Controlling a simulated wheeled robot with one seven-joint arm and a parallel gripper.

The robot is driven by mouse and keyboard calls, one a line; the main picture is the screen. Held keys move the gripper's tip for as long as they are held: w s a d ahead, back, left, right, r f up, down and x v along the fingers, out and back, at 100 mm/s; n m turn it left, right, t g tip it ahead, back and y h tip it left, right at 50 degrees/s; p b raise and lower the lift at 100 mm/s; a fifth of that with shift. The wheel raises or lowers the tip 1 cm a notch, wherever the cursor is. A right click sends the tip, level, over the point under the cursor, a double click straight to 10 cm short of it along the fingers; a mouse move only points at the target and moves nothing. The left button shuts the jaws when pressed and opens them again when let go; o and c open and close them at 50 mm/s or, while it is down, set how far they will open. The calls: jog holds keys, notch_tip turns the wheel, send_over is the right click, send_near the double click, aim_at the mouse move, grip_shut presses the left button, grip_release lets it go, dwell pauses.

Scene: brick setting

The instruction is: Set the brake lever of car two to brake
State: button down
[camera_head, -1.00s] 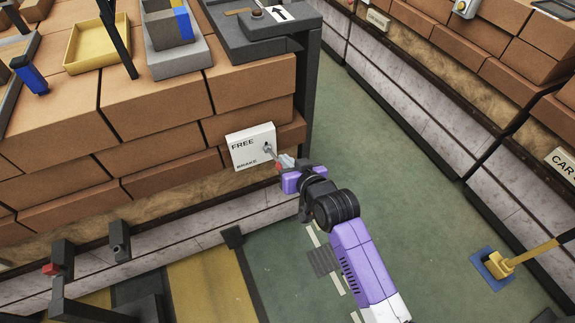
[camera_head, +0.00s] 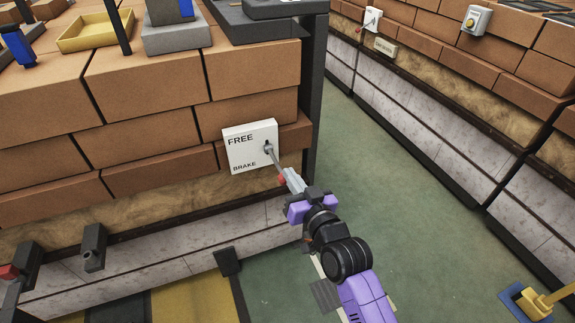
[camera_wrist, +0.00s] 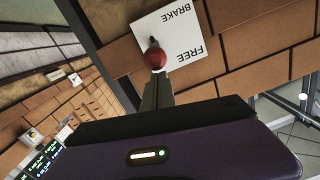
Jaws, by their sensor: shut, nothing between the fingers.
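A white brake plate (camera_head: 252,158) is on the end of the brick wall, with FREE at its top and BRAKE at its bottom. Its grey lever (camera_head: 274,159) sticks out from the plate's right side and slopes down to a red knob (camera_head: 281,181). My gripper (camera_head: 293,180) is shut and empty, with its tips right at the knob. In the wrist view the plate (camera_wrist: 178,42) appears upside down, and the knob (camera_wrist: 155,58) sits just beyond the shut fingers (camera_wrist: 157,88). Whether they touch the knob I cannot tell.
A dark post (camera_head: 313,110) stands just right of the plate. Across the green aisle, another white plate with a lever (camera_head: 372,19), a small label (camera_head: 386,46) and a round-knob box (camera_head: 476,19) are on the far wall. A yellow-handled thing (camera_head: 535,303) stands on the floor at lower right.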

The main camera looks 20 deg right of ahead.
notch_tip(320, 180, down, 6)
jog(key=t+b, duration=0.3)
jog(key=b, duration=1.3)
jog(key=shift+s+r+t+b, duration=0.1)
jog(key=shift+t+b, duration=0.2)
jog(key=shift+b, duration=0.1)
jog(key=shift+f+t+b, duration=0.3)
jog(key=shift+f+b, duration=0.05)
jog(key=shift+b, duration=0.9)
jog(key=shift+f+b, duration=0.2)
jog(key=shift+b, duration=0.35)
jog(key=f+b, duration=0.1)
jog(key=b, duration=0.1)
jog(key=shift+w+f+b, duration=0.1)
jog(key=shift+w+b, duration=0.1)
jog(key=shift+b, duration=0.15)
